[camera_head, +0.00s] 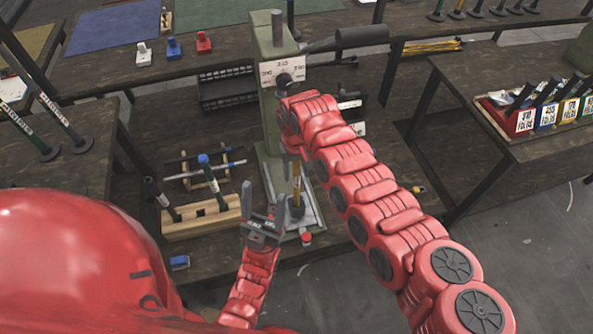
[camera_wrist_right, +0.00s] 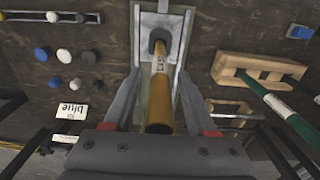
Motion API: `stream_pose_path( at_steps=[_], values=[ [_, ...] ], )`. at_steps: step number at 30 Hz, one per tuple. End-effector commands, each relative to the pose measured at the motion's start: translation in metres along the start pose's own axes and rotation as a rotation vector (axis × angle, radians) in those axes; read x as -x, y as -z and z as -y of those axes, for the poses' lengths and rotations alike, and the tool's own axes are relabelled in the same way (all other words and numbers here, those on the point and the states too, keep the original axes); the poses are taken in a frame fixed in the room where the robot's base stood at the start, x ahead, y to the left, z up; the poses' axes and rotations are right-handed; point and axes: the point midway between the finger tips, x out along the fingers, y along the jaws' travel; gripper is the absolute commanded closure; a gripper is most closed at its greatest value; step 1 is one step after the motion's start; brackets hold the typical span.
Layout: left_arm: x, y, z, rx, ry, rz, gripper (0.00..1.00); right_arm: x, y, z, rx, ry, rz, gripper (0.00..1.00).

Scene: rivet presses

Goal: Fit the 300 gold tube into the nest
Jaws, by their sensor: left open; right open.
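The gold tube (camera_head: 296,186) stands roughly upright on the base plate of the green press. In the right wrist view the tube (camera_wrist_right: 160,95) carries a white label with a number too small to read surely. Its lower end meets a dark round nest (camera_wrist_right: 158,42); how deep it sits I cannot tell. My right gripper (camera_wrist_right: 157,85) is open, with one finger on each side of the tube; in the head view it is mostly hidden by my red arm. My left gripper (camera_head: 262,197) is open and empty, in front of the press base, left of the tube.
The green press column (camera_head: 271,125) rises behind the tube. A wooden rack (camera_head: 200,218) with tubes stands left of it. A red cap (camera_head: 306,237) lies in front, and a blue block (camera_head: 179,262) front left. A tray of labelled compartments (camera_head: 540,118) is at right.

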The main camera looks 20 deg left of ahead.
Motion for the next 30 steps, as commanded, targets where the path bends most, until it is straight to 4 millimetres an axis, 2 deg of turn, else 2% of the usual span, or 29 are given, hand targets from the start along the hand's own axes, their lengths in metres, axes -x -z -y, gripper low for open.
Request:
stream_pose_path(
  at_steps=[4,7,18,21,25,30],
  values=[
    [-0.005,0.001,0.000,0.000,0.000,0.000,0.33,0.006,0.000,0.000,0.000,0.000,-0.001,0.43],
    [0.001,0.000,0.000,0.000,0.000,0.000,0.33,0.017,0.002,0.001,0.000,0.002,-0.006,0.43],
    [0.017,-0.003,-0.001,0.000,0.000,0.000,0.33,0.097,0.001,0.000,0.000,-0.001,-0.004,0.43],
    [0.018,-0.003,-0.001,0.000,0.000,0.000,0.33,0.111,0.001,0.000,0.000,0.000,-0.003,0.43],
    [0.019,-0.003,-0.001,0.000,0.000,0.000,0.33,0.122,0.001,0.000,0.000,0.000,-0.002,0.43],
    [0.019,-0.003,-0.001,0.000,0.000,0.000,0.33,0.124,0.000,0.000,0.000,0.000,0.000,0.43]
  ],
)
